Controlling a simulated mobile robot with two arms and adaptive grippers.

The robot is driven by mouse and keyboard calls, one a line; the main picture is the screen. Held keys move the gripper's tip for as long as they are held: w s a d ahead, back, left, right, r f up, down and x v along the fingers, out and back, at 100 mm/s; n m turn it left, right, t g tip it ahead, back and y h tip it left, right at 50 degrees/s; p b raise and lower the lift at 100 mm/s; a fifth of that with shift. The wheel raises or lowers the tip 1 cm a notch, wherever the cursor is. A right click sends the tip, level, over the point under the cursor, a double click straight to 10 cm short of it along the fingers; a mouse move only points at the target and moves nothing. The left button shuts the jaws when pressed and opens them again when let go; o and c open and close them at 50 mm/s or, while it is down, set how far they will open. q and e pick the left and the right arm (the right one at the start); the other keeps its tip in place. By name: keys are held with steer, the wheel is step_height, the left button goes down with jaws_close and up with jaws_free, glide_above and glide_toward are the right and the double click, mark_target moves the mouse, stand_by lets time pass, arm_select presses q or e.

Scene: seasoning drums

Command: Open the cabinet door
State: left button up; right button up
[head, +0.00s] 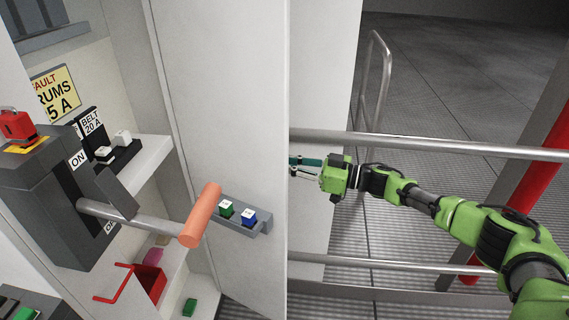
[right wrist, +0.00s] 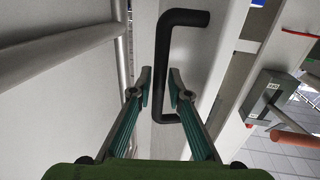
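The cabinet door (head: 225,100) is a tall white panel in the head view, standing ajar with the cabinet interior showing on its left. Its black handle (right wrist: 203,18) shows in the right wrist view; the head view hides it behind the door. My right gripper (right wrist: 160,78) is open, with one green-padded finger on each side of the handle's long bar. A gap shows on the right of the bar; contact on the left is unclear. In the head view my right gripper (head: 298,167) is at the door's free edge, fingertips partly hidden. My left gripper is out of view.
A grey switch box (head: 75,215) with an orange-ended lever (head: 200,215) stands left of the door. A strip with green and blue buttons (head: 258,222) is beside the lever. Metal rails (head: 440,146) run near my right arm. Open floor (head: 455,70) lies beyond.

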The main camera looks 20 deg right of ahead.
steer(key=v, duration=1.2)
steer(key=shift+w, duration=0.1)
